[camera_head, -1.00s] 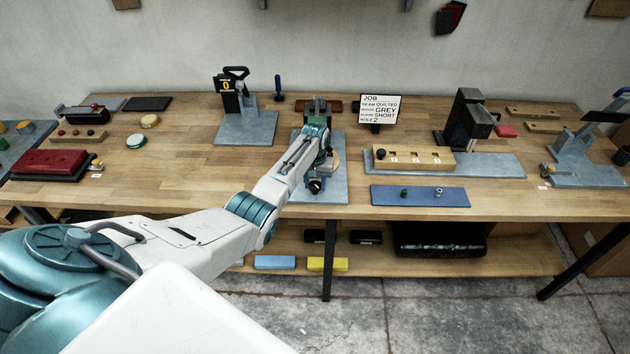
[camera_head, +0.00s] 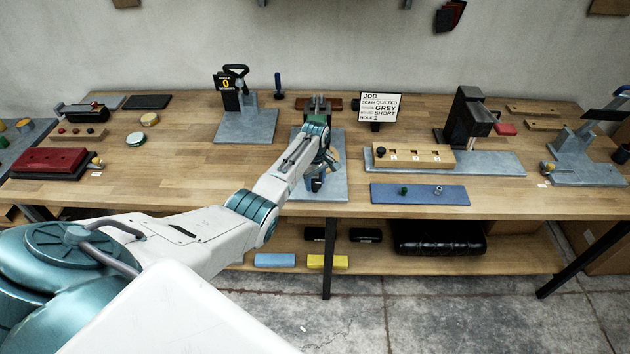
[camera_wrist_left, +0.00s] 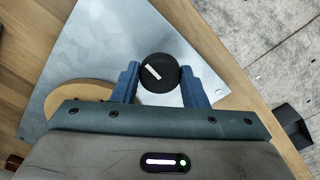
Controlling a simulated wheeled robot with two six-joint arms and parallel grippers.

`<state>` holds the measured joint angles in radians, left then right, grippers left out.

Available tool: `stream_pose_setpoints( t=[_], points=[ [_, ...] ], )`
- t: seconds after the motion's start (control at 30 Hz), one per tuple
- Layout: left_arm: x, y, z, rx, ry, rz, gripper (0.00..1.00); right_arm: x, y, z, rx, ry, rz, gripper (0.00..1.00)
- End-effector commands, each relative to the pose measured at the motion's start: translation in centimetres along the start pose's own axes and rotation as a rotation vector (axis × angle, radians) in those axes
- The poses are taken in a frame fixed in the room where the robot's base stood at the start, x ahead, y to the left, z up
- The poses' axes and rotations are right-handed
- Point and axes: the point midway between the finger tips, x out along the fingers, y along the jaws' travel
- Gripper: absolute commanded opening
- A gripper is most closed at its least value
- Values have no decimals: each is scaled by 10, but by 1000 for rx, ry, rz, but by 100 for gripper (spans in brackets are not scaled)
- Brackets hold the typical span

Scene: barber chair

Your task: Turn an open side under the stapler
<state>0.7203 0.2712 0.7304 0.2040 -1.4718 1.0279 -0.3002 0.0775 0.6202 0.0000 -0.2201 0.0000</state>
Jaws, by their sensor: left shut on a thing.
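My left gripper (camera_head: 317,184) reaches over the grey plate (camera_head: 333,190) of the middle station. In the left wrist view its two blue fingers (camera_wrist_left: 161,88) are shut on a round black knob (camera_wrist_left: 160,68) with a white mark. A round tan disc (camera_wrist_left: 80,97) lies partly under the gripper in that view; its edge shows beside the wrist in the head view (camera_head: 337,160). A dark upright device (camera_head: 316,104), which may be the stapler, stands at the plate's back. My arm hides most of it, so I cannot tell which side lies under it. My right gripper is out of view.
A job sign (camera_head: 379,108) stands to the right. A peg block (camera_head: 412,157) and a blue mat (camera_head: 419,194) lie right of the plate. A press-like stand (camera_head: 245,125) is at the left. Bare wooden tabletop (camera_head: 190,165) lies left of the plate.

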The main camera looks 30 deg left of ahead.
Motion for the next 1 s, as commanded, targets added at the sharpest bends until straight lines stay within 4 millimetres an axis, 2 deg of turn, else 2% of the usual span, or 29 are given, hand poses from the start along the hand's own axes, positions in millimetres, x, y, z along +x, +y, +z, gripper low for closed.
stream_pose_setpoints(
  t=[0.3,0.77,0.8,0.9,1.0],
  points=[
    [-1,0,-1,-94,2,2,17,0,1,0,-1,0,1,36],
    [-1,1,-1,-106,2,2,17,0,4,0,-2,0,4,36],
    [-1,1,-1,-106,2,2,43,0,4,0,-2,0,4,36],
    [-1,0,-1,-106,2,2,60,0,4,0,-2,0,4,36],
    [-1,0,-1,-106,1,1,60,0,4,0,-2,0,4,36]
  ],
)
